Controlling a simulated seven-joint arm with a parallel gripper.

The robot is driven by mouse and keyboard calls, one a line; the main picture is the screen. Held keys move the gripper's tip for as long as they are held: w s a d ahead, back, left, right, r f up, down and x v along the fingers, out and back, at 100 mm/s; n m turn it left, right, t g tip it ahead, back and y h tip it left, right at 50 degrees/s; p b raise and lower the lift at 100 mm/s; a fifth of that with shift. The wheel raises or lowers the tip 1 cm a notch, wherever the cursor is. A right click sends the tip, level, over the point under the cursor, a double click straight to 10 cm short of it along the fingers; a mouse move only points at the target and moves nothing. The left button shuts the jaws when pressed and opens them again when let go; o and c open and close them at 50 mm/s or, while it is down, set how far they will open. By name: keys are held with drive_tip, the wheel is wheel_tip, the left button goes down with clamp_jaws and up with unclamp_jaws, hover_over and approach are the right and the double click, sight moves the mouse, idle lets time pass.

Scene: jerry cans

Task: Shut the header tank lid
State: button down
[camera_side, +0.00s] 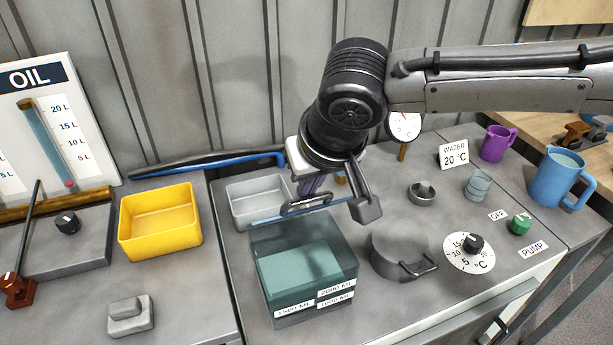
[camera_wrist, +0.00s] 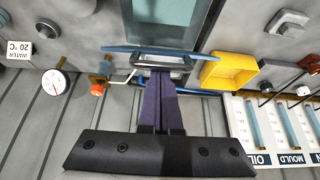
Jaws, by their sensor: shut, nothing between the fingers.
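The header tank (camera_side: 300,280) is a clear teal box with volume labels and liquid inside. In the wrist view the tank (camera_wrist: 168,20) is at the top. Its lid (camera_side: 275,219) shows as a thin blue-edged plate at the tank's back edge, raised and seen nearly edge-on; the wrist view also shows the lid (camera_wrist: 120,48). A grey loop handle (camera_side: 306,203) is on its back side. My gripper (camera_side: 314,187) is behind the lid, purple fingers shut and empty. In the wrist view the fingertips (camera_wrist: 162,74) are at the handle; I cannot tell if they touch.
A grey bin (camera_side: 244,202) is behind left of the tank, and a yellow bin (camera_side: 160,222) is farther left. A round grey pot with a handle (camera_side: 395,258) is close on the right. A temperature dial (camera_side: 473,244) and green pump knob (camera_side: 521,224) are farther right.

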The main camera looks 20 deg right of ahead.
drive_tip(key=shift+s+f+t, duration=0.5)
drive_tip(key=shift+s+f, duration=0.15)
drive_tip(key=shift+s, duration=0.35)
drive_tip(key=s+f, duration=0.7)
drive_tip(key=f, duration=0.3)
drive_tip(key=shift+f, duration=0.4)
wheel_tip(320, 180, up, 10)
drive_tip(key=s, duration=0.1)
drive_tip(key=shift+s+f, duration=0.2)
drive_tip(key=shift+f, duration=0.05)
